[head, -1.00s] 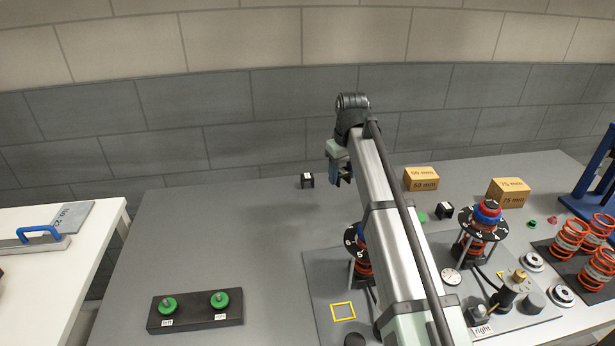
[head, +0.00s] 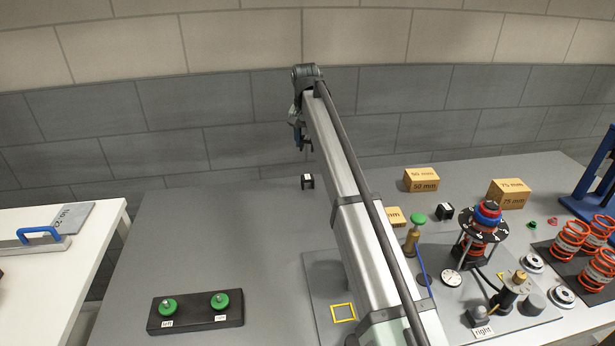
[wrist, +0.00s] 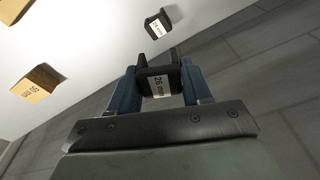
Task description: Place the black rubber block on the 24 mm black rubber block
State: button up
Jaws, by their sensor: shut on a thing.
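My gripper (wrist: 158,85) is shut on a black rubber block (wrist: 160,86) whose white label seems to read 26 mm. In the head view my gripper (head: 302,142) is small and partly hidden by my arm, raised above the rear of the table. A second black block (head: 307,182) with a white top label stands on the table just below it in the picture. A labelled black block on the surface also shows beyond the fingertips in the wrist view (wrist: 158,24), apart from the held block; its label is small, perhaps 24 mm.
Another black block (head: 445,211) stands to the right, near cardboard-coloured 50 mm (head: 421,180) and 75 mm (head: 508,193) blocks. A fixture plate with a spring assembly (head: 480,232) lies front right. A black holder with green knobs (head: 195,312) is front left. The table's left rear is clear.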

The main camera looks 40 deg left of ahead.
aim_at(308, 176)
jog(key=shift+f, duration=5)
jog(key=shift+f, duration=0.1)
jog(key=o, duration=1.2)
jog(key=shift+c, duration=0.2)
jog(key=r, duration=0.4)
jog(key=s+r, duration=0.1)
jog(key=r, duration=0.7)
jog(key=shift+s+d, duration=0.15)
jog(key=shift+d, duration=0.15)
